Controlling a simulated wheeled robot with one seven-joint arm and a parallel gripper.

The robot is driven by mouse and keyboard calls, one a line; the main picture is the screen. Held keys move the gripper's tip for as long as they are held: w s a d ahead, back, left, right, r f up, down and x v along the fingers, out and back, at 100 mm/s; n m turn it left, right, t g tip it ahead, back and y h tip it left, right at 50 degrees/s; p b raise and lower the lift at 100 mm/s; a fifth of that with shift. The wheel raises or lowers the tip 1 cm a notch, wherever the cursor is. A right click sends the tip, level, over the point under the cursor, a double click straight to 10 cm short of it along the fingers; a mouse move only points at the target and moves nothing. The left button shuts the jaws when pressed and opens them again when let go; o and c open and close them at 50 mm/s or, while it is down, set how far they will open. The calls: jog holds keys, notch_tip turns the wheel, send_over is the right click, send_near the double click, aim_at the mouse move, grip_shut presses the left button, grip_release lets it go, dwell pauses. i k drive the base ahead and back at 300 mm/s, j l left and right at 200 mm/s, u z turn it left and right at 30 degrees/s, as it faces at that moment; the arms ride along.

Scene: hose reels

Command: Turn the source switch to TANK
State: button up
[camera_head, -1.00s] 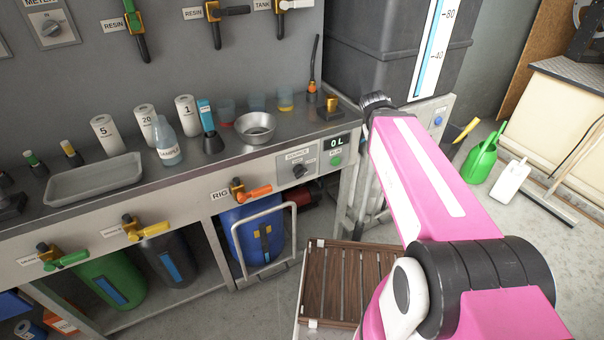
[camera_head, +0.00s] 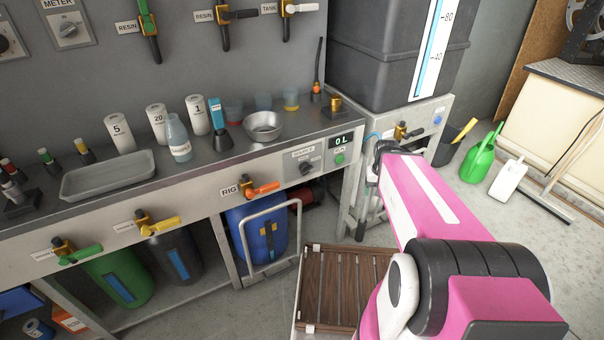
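The source switch (camera_head: 307,168) is a dark rotary knob on a pale plate labelled SOURCE, on the bench front at the right end. Its position markings are too small to read, so I cannot tell which way it points. Beside it are a green button (camera_head: 339,158) and a display (camera_head: 341,141) reading 0 L. My pink arm reaches in from the lower right. Its dark far end, with my gripper (camera_head: 376,165), is to the right of the switch and apart from it. The fingers are not clearly visible, and nothing held can be made out.
A metal bowl (camera_head: 263,126), cups and a bottle (camera_head: 178,138) stand on the bench top. An orange-handled RIG valve (camera_head: 262,190) sticks out left of the switch. A dark tank (camera_head: 385,55) stands behind my arm. A wooden slatted platform (camera_head: 343,286) lies on the floor below.

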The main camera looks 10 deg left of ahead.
aim_at(305, 168)
jog(key=k+j, duration=0.15)
jog(key=j, duration=0.2)
jog(key=k+j, duration=0.2)
jog(key=j, duration=0.15)
jog(key=k+j, duration=0.15)
jog(key=j, duration=0.15)
jog(key=k+j, duration=0.15)
jog(key=j, duration=0.2)
jog(key=z, duration=0.05)
